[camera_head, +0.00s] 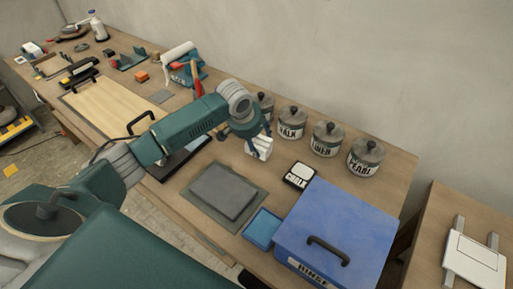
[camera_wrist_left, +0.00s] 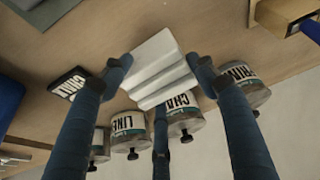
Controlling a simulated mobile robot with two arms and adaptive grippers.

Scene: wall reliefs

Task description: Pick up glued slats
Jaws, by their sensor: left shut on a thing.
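The glued slats (camera_head: 258,147) are a small white stepped block of several strips, at the middle of the workbench in the head view. They also show in the left wrist view (camera_wrist_left: 160,70), side by side like steps. My left gripper (camera_head: 259,135) reaches over the bench and is shut on the slats, with a finger at either side of them in the left wrist view (camera_wrist_left: 160,74). I cannot tell whether the slats touch the bench top. My right gripper is not in view.
Lidded pots, including one labelled PEARL (camera_head: 366,158), line the wall side close to the slats. A CHALK card (camera_head: 299,175), grey slab (camera_head: 223,191), blue tray (camera_head: 262,229) and blue box (camera_head: 335,235) lie nearer. A pale board (camera_head: 110,108) and tools fill the far left.

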